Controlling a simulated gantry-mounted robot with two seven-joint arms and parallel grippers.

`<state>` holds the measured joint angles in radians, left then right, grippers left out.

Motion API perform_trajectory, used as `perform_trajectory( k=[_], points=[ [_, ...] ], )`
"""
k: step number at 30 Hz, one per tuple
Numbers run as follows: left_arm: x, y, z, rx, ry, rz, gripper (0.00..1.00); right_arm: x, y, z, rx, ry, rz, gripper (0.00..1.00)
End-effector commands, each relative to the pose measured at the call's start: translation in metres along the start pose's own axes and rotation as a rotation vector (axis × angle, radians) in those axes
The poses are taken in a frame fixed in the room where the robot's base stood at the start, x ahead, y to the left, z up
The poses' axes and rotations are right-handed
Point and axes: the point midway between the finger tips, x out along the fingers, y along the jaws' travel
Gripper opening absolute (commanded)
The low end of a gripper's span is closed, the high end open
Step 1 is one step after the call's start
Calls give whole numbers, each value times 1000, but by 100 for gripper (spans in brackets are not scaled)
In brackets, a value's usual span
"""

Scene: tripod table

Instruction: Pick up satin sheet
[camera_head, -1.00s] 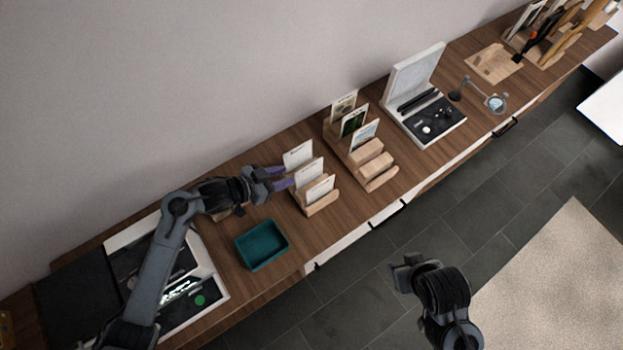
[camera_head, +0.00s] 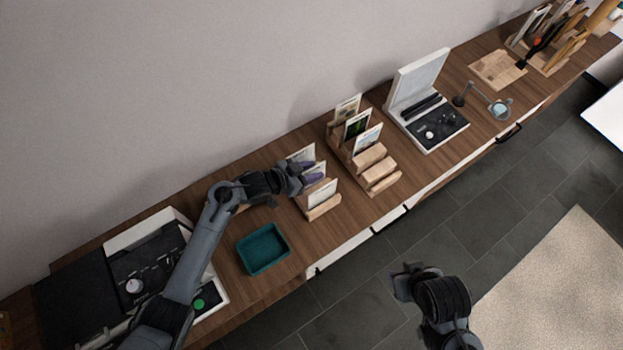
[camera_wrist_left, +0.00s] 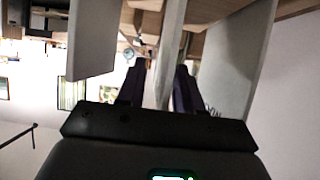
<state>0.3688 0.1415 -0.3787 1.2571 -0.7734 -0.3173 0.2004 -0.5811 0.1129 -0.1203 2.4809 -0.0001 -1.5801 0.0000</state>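Several white sheets stand upright in the near wooden rack (camera_head: 326,208), one at its front (camera_head: 322,194) and one at its back (camera_head: 303,154); I cannot tell which is the satin sheet. My left gripper (camera_head: 311,173) is at this rack among the sheets. In the left wrist view, its two dark fingers (camera_wrist_left: 160,88) stand apart on either side of a middle sheet (camera_wrist_left: 168,45), seen edge-on. Other sheets stand outside the fingers to the left (camera_wrist_left: 93,40) and right (camera_wrist_left: 236,55). My right gripper (camera_head: 403,282) hangs over the floor, its fingertips unclear.
A teal tray (camera_head: 264,249) lies in front of the left arm. A second wooden rack with cards (camera_head: 381,173) stands to the right, then an open white case (camera_head: 433,128) and a small magnifier stand (camera_head: 499,107). An open case (camera_head: 207,301) lies at left under the arm.

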Motion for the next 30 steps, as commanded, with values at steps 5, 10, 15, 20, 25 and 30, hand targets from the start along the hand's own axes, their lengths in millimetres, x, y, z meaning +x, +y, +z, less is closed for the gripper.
perform_trajectory(
  k=[5, 10, 15, 20, 25, 30],
  points=[
    [2, 0, 0, 1, 0, -1, 35, 0, 1, 0, -3, -1, 2, 43],
    [2, 0, 0, 1, 0, -1, 24, 1, 2, 1, -9, -2, 7, 43],
    [2, 0, 0, 1, 0, 0, 0, 1, 3, 1, -12, -2, 9, 43],
    [2, 0, 0, 1, 0, 0, 0, 1, 3, 1, -11, -3, 9, 43],
    [2, 0, 0, 1, 0, 0, 0, 1, 2, 1, -8, -2, 7, 43],
    [1, 0, -3, 2, 1, 0, 0, 0, 1, 0, -4, -1, 4, 43]
  ],
)
